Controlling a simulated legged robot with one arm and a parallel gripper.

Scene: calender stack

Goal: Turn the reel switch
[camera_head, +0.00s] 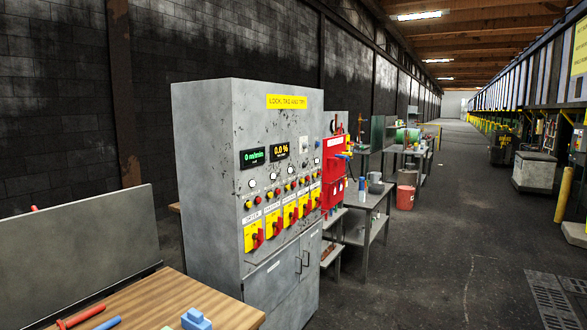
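A grey control cabinet (205,180) stands left of the middle, its front turned towards the right. A row of several yellow switch plates with red rotary handles runs along the front, from the nearest switch (254,236) to the farthest switch (315,198). Small labels sit above them, but they are too small to read, so I cannot tell which is the reel switch. Small lamps and buttons (257,200) sit above the switches. Two displays read "0 m/min" (252,157) and "0.0 %" (280,151). My gripper is not in view.
A wooden-topped bench (150,296) with a grey back panel (80,250) stands at front left, close to the cabinet. Beyond the cabinet are a red board (335,170), a metal table (368,200) and a red bucket (405,197). The floor (440,260) to the right is clear.

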